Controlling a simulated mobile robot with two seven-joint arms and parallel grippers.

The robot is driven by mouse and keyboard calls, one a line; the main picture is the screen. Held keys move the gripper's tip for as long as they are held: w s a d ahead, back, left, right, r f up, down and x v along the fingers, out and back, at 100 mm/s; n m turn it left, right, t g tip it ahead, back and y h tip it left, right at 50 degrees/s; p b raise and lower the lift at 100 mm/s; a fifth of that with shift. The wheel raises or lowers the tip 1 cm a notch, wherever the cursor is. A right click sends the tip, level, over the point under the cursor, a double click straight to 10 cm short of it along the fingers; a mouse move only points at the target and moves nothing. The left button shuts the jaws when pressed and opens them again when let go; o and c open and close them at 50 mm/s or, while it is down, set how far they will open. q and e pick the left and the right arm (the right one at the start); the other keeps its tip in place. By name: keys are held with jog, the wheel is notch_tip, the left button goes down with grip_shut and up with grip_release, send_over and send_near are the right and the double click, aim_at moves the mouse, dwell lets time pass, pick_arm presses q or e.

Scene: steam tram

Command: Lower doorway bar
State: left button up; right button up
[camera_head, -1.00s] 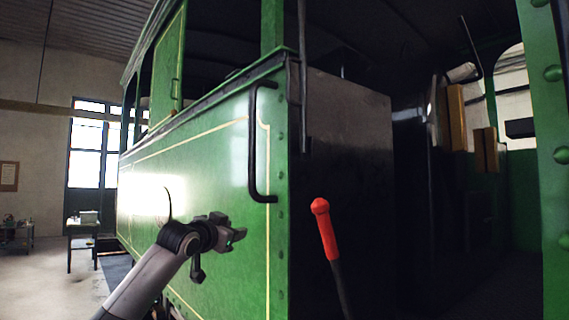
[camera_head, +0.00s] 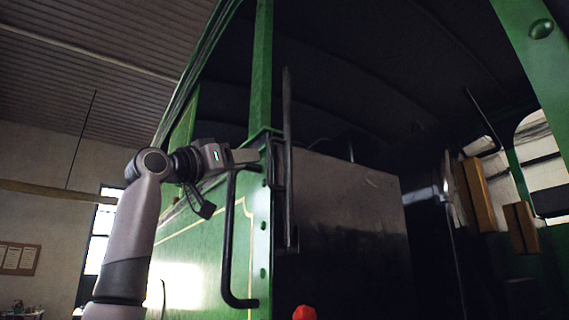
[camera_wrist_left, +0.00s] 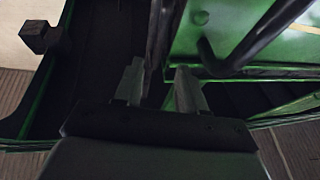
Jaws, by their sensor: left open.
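The doorway bar (camera_head: 288,150) is a thin dark bar standing upright along the doorway's left edge, beside the green post. My left gripper (camera_head: 258,157) is open at the post, level with the bar's middle and just left of it. In the left wrist view, the open fingers (camera_wrist_left: 160,88) point at a dark upright bar (camera_wrist_left: 160,38), which shows between and just beyond their tips. I cannot tell whether they touch it. My right gripper is out of view.
A black grab handle (camera_head: 229,240) on the green side panel (camera_head: 190,255) hangs just below my left gripper. A red knob (camera_head: 304,313) shows at the bottom edge. A grey metal panel (camera_head: 345,210) stands inside the doorway, with brown wooden blocks (camera_head: 479,195) at right.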

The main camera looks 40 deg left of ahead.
aim_at(268, 154)
pick_arm(q)
jog(key=p+x, duration=0.1)
jog(key=x, duration=0.1)
jog(key=p+x, duration=0.2)
jog(key=x, duration=0.1)
jog(key=shift+d+r, duration=0.15)
jog(key=shift+r, duration=0.35)
jog(key=shift+p+x, duration=0.35)
jog(key=shift+x, duration=0.5)
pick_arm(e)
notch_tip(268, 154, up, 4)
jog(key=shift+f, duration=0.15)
pick_arm(q)
jog(key=shift+f, duration=0.2)
grip_shut()
